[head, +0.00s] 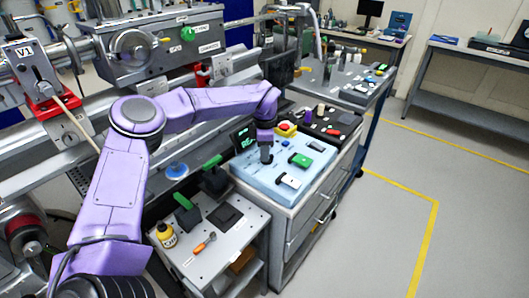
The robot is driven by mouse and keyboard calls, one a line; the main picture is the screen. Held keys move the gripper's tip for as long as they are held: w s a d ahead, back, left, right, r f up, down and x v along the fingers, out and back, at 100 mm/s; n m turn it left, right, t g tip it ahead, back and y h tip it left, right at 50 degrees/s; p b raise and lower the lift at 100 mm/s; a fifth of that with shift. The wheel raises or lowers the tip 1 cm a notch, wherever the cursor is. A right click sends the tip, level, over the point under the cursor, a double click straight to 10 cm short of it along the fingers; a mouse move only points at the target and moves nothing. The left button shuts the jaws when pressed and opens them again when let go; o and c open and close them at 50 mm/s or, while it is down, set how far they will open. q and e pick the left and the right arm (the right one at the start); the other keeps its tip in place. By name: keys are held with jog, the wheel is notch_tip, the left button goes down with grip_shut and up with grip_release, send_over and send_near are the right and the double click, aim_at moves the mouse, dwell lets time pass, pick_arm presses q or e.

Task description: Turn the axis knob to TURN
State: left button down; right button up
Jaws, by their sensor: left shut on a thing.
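My left arm comes in from the left and reaches over a light-blue control panel (258,178) on a grey cabinet. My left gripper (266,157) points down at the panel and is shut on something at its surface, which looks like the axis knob. The knob is mostly hidden by the gripper, so its pointer and the TURN mark cannot be read. A small black display (244,138) with green digits stands at the panel's back left. My right gripper is out of view.
Close to the gripper are a red button (287,127) on yellow, a green switch (300,160) and a white switch (289,180). A lower cart holds a yellow bottle (166,236) and an orange-handled screwdriver (203,243). The floor at the right is clear.

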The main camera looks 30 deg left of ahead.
pick_arm(q)
jog(key=n+b, duration=0.1)
jog(key=n, duration=0.4)
jog(key=shift+d+n, duration=0.1)
jog(key=shift+n, duration=0.2)
jog(key=n+b, duration=0.2)
jog(key=n, duration=0.1)
jog(key=shift+d+n, duration=0.1)
jog(key=shift+n, duration=0.3)
jog(key=shift+r+n+b, duration=0.1)
jog(key=shift+n+b, duration=0.2)
jog(key=shift+n, duration=0.6)
jog(key=shift+r+n, duration=0.1)
jog(key=shift+n, duration=0.2)
jog(key=c, duration=1.1)
grip_release()
jog(key=shift+s+d, duration=0.1)
notch_tip(320, 180, up, 10)
jog(key=shift+r, duration=0.2)
